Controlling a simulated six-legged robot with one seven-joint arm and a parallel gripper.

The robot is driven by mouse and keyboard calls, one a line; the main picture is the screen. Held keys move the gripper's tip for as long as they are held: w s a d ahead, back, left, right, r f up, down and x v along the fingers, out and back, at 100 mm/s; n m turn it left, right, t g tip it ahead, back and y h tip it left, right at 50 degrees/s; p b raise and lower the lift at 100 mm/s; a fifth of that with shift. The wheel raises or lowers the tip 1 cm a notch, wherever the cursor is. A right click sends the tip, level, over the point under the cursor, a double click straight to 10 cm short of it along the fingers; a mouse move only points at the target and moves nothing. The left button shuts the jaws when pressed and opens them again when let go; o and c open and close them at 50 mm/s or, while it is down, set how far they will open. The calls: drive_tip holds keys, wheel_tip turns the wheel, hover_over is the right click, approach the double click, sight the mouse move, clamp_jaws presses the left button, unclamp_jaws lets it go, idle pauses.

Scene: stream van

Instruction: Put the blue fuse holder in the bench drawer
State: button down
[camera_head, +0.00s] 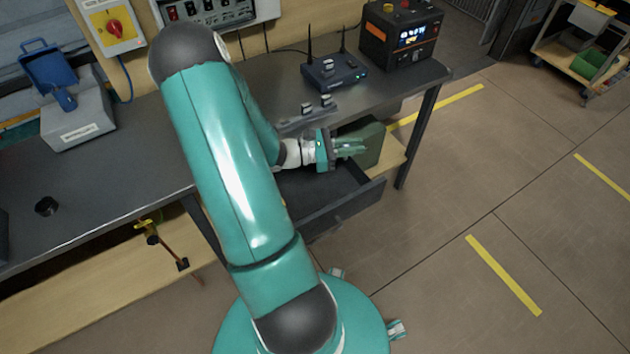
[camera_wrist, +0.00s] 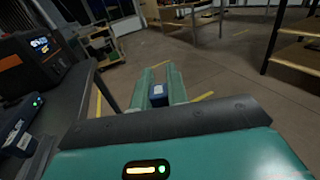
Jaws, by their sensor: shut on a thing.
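The blue fuse holder (camera_wrist: 158,93) is held between the two green fingers of my gripper (camera_wrist: 159,80) in the wrist view. In the head view my gripper (camera_head: 349,147) is at the bench's front edge, in the picture just above the far end of the open bench drawer (camera_head: 345,206). The fuse holder cannot be made out there. The dark drawer is pulled out below the bench top (camera_head: 130,165). My arm hides part of its inside, and its contents cannot be told.
A blue router (camera_head: 335,76) and a black-and-orange power unit (camera_head: 400,35) stand on the bench. Small grey modules (camera_head: 317,106) sit near my gripper. A green box (camera_head: 368,143) is behind the gripper, under the bench.

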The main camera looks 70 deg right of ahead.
drive_tip(key=w+a+f, duration=0.5)
drive_tip(key=a+f, duration=0.1)
drive_tip(key=f, duration=0.4)
drive_tip(key=shift+f, duration=0.2)
drive_tip(key=shift+a+f, duration=0.1)
drive_tip(key=shift+w+f, duration=0.1)
drive_tip(key=shift+f, duration=0.25)
drive_tip(key=shift+f, duration=0.15)
drive_tip(key=c, duration=1.4)
unclamp_jaws()
